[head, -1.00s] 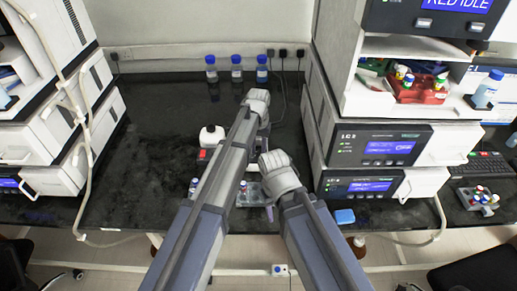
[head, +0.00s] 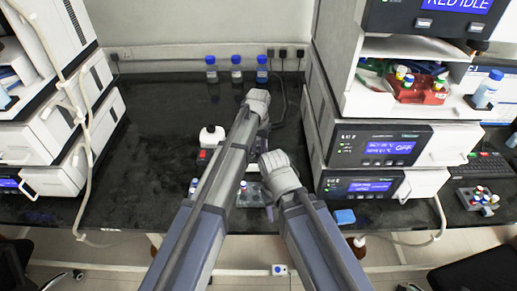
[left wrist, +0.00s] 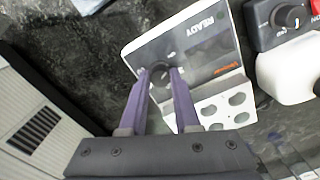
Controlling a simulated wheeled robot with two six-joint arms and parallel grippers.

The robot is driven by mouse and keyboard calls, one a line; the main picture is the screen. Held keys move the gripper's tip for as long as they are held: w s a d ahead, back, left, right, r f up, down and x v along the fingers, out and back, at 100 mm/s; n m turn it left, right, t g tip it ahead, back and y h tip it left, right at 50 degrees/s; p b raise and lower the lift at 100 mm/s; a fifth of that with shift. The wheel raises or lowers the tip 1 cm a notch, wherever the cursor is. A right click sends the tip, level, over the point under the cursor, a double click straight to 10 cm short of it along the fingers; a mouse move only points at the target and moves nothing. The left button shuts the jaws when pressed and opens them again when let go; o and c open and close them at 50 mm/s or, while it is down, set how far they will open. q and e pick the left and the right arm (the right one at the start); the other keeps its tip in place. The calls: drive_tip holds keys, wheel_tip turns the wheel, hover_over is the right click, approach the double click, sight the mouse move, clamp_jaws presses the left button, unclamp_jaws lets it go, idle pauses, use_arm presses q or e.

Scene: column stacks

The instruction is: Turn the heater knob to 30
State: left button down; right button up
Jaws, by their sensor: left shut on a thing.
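The fingers are shut on the knob, one on each side. The number the knob points to is too small to read. In the head view the heater (head: 248,197) is partly hidden behind my arms, and my left gripper is mostly hidden there.
A second device with a knob (left wrist: 290,16) and a white bottle (left wrist: 285,78) stand beside the heater. Instrument stacks (head: 370,150) rise at right and left. Blue-capped bottles (head: 236,70) stand at the back.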

sight(258, 151)
use_arm(q)
drive_tip(key=m, duration=0.5)
drive_tip(key=shift+m, duration=2.4)
drive_tip(key=c, duration=0.6)
unclamp_jaws()
wheel_tip(258, 151, up, 8)
drive_tip(key=p, duration=0.8)
use_arm(e)
wheel_tip(258, 151, up, 8)
